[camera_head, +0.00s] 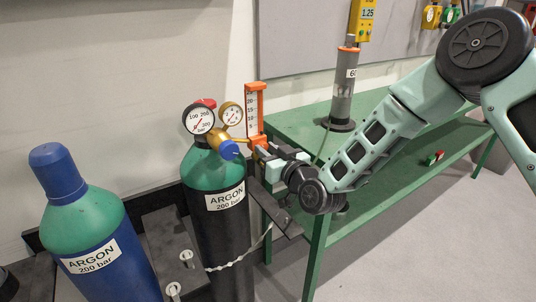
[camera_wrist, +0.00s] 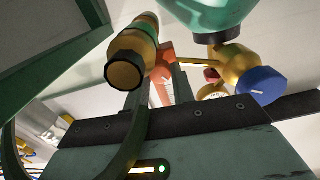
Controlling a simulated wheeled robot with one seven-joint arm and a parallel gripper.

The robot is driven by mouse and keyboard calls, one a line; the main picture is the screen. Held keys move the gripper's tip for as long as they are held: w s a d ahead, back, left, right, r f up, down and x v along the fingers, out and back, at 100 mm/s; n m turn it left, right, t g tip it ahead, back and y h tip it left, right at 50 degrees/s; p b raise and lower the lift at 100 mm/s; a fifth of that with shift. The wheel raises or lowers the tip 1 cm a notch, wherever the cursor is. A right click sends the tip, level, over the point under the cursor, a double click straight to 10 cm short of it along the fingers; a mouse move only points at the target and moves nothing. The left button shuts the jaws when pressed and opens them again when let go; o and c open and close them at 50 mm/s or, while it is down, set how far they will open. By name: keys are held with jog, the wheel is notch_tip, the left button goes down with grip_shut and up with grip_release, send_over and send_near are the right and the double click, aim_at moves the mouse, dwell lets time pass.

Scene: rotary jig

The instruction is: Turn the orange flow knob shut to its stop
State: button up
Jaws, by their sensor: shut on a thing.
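The orange flow knob (camera_wrist: 164,58) is at the base of the orange flowmeter (camera_head: 254,108) on the argon regulator. In the wrist view my gripper (camera_wrist: 161,76) is shut on it, with the fingers on either side of the knob. In the head view my gripper (camera_head: 262,152) reaches in from the right and mostly hides the knob. The brass regulator sits on the green-topped black argon cylinder (camera_head: 221,220), with a blue knob (camera_head: 229,150) and two round gauges (camera_head: 199,119). The blue knob also shows in the wrist view (camera_wrist: 262,86). The knob's turn angle cannot be read.
A second argon cylinder (camera_head: 105,255), blue-capped, stands at the left. A green bench (camera_head: 290,122) lies behind and right of my gripper, carrying a grey column (camera_head: 342,90). A pale chain (camera_head: 240,262) crosses the black cylinder. Open floor lies at the lower right.

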jog(key=m+b, duration=0.2)
jog(key=m, duration=0.2)
jog(key=shift+f, duration=0.15)
jog(key=shift+m+b, duration=0.5)
jog(key=shift+m, duration=0.9)
jog(key=o, duration=1)
jog(key=shift+d, duration=0.1)
jog(key=v, duration=1.7)
jog(key=shift+s, duration=0.2)
